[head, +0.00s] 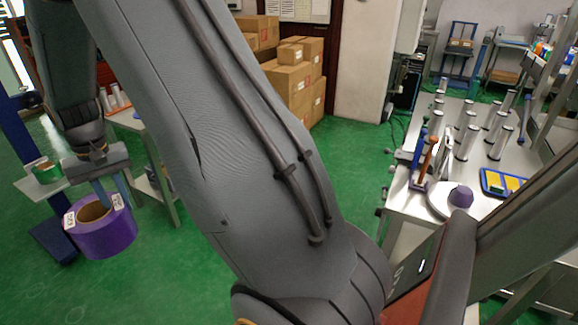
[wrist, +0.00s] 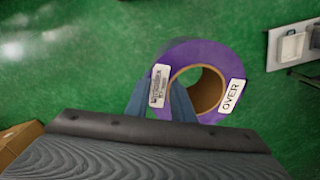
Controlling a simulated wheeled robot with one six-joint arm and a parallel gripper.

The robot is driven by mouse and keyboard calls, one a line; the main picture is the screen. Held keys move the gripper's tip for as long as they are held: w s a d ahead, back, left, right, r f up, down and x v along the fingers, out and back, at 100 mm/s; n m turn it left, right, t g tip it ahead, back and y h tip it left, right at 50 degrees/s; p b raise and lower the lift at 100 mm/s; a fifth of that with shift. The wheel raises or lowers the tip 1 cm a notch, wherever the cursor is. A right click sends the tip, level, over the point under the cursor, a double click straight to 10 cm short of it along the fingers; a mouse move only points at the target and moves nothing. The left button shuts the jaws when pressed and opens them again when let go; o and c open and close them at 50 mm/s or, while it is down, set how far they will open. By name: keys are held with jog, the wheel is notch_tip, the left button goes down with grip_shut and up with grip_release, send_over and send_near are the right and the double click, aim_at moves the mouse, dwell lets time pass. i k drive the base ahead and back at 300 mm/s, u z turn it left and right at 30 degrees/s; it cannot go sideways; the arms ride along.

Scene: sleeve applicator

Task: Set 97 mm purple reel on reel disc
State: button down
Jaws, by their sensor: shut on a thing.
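The purple reel (head: 106,237) hangs from my gripper (head: 104,196) at the left of the head view, above the green floor. It has a brown cardboard core and white labels. In the wrist view the purple reel (wrist: 222,57) shows its face, with one label reading "OVER". My gripper (wrist: 160,100) is shut on the reel's ring wall, one blue finger at the core and one at the outer side. The reel disc (head: 440,200), a pale round plate, lies on the metal table at the right, with a purple hub-like piece (head: 461,197) on it. My arm stands between reel and table.
The metal table (head: 405,199) carries several upright metal posts (head: 467,142) and a blue tray (head: 487,182) with yellow items. Cardboard boxes (head: 290,85) are stacked at the back. A small shelf (head: 45,186) stands at the left. Green floor (head: 170,285) is clear below the reel.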

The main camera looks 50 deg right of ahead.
aim_at(459, 200)
jog(key=z, duration=0.45)
jog(key=k, duration=0.9)
jog(key=u, duration=0.9)
jog(key=k, duration=0.35)
jog(key=z, duration=1.7)
